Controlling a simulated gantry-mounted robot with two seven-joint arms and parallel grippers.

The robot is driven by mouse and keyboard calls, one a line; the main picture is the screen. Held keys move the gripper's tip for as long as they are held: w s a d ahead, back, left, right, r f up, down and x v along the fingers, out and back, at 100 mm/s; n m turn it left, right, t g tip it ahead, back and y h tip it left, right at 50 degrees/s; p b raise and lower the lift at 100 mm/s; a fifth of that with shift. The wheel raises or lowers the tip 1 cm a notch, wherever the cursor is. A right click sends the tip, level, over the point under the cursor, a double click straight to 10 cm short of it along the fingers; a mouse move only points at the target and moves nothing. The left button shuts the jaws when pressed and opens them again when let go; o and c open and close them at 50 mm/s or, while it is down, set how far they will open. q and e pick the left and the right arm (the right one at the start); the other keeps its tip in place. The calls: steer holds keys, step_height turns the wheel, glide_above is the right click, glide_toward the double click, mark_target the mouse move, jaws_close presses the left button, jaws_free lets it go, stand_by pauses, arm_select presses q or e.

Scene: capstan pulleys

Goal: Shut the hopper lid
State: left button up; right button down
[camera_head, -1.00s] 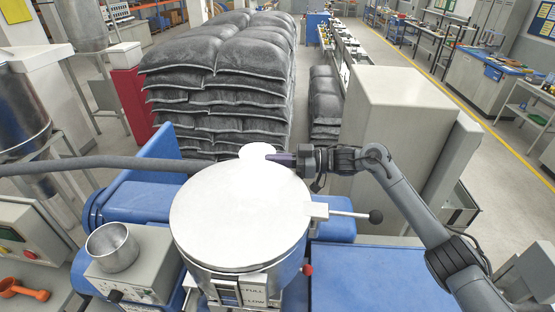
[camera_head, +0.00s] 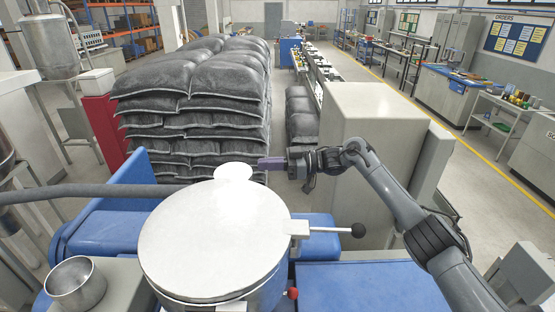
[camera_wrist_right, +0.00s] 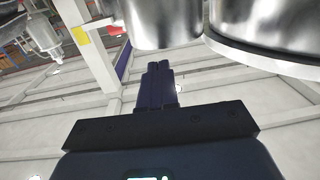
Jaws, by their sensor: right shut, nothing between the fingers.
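The lid looks flat over the drum's top; I cannot tell whether a small gap remains. A smaller pale disc (camera_head: 233,172) sticks out at its far edge. My right gripper (camera_head: 263,163) is shut and empty, just right of this disc; whether it touches is unclear. Its closed dark fingers also show in the right wrist view (camera_wrist_right: 159,86), below shiny steel round bodies (camera_wrist_right: 270,38). My left gripper is out of view.
A lever with a black knob (camera_head: 358,230) sticks out right of the lid. A grey cabinet (camera_head: 365,135) stands behind my right arm. A grey hose (camera_head: 90,192) and a steel cup (camera_head: 76,283) are left. Stacked dark sacks (camera_head: 190,110) stand behind.

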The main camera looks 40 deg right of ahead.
steer(key=shift+w+d+b, duration=0.35)
steer(key=shift+d+b, duration=0.15)
steer(key=shift+d, duration=0.4)
steer(key=shift+w+d+b, duration=0.3)
steer(key=shift+d+b, duration=0.15)
steer(key=shift+d, duration=0.5)
steer(key=shift+w+d+b, duration=0.35)
steer(key=shift+d+b, duration=0.15)
steer(key=shift+d, duration=0.4)
